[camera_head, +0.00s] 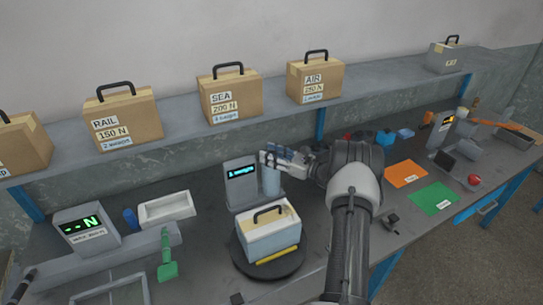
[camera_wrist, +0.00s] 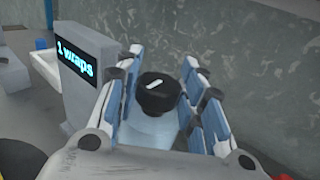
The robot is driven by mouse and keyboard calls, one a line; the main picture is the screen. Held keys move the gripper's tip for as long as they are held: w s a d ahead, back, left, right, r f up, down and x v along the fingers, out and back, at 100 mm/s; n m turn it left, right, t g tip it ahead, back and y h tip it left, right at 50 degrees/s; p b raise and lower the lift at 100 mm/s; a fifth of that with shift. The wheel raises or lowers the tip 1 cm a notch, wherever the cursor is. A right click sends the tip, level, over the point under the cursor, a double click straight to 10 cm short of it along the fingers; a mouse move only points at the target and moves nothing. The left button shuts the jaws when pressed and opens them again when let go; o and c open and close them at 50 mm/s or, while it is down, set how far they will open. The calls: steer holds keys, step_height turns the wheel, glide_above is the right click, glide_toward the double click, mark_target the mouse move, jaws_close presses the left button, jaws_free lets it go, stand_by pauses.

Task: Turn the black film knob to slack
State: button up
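The black film knob (camera_wrist: 157,94) shows in the wrist view on top of a pale blue film roll (camera_wrist: 150,134). A short white mark on the knob points to the upper right. My gripper (camera_wrist: 163,90) is open, with its blue-and-white fingers on either side of the knob and a visible gap at each side. In the head view my gripper (camera_head: 277,158) is at the top of the film roll (camera_head: 271,182) and hides the knob. The grey wrapper post (camera_head: 241,187) beside the roll has a display reading "1 wraps".
A handled box (camera_head: 270,240) sits on the dark turntable (camera_head: 240,257) in front of the roll. A yellow bar (camera_head: 277,256) lies on the turntable. Labelled cartons stand on the shelf (camera_head: 185,119) behind. A white tray (camera_head: 166,208) and a scale display (camera_head: 86,229) are at left.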

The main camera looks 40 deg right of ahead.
steer(key=o, duration=0.4)
steer(key=v, duration=1.2)
stand_by(0.3)
